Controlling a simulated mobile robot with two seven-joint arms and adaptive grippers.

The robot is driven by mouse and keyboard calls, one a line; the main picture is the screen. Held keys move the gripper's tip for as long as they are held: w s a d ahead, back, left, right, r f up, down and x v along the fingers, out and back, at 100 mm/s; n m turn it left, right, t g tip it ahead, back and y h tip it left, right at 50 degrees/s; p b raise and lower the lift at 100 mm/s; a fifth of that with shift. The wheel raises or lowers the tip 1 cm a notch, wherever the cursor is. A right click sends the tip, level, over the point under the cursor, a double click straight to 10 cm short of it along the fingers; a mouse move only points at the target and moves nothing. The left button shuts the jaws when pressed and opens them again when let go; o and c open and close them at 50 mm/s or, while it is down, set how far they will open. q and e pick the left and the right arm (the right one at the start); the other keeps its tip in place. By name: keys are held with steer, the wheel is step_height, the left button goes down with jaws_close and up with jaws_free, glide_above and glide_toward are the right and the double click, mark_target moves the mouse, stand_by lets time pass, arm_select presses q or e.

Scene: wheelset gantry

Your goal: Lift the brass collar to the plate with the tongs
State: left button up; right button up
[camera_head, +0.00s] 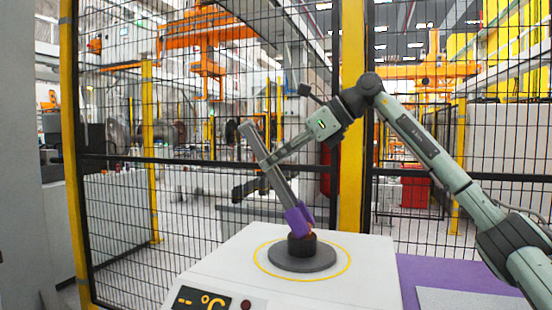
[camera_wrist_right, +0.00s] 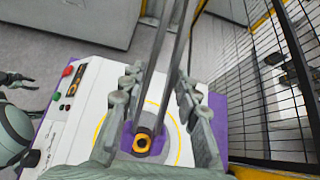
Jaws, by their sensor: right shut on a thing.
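My right gripper (camera_wrist_right: 150,95) is shut on the tongs (camera_wrist_right: 165,60), whose grey arms run between its fingers. In the head view the tongs (camera_head: 278,183) slant down, with purple tips (camera_head: 298,219) at the top of a dark cylinder (camera_head: 302,246). The brass collar (camera_wrist_right: 141,144) shows as a yellow ring around a dark centre, between the purple tips in the wrist view. I cannot tell whether the tips grip it. In the head view it is mostly hidden. The cylinder stands on a round grey plate (camera_head: 285,262). My left gripper (camera_wrist_right: 20,82) is small at the wrist view's left edge, its fingers apart.
The plate lies inside a yellow circle on a white machine (camera_head: 360,285) with a temperature display (camera_head: 200,299). A purple surface (camera_head: 430,272) adjoins it at right. A black mesh fence (camera_head: 110,230) with yellow posts stands behind. The white top around the circle is clear.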

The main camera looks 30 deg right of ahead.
jaws_close()
step_height(320, 180, up, 12)
steer(key=p, duration=0.2)
steer(key=shift+p, duration=0.4)
stand_by(0.3)
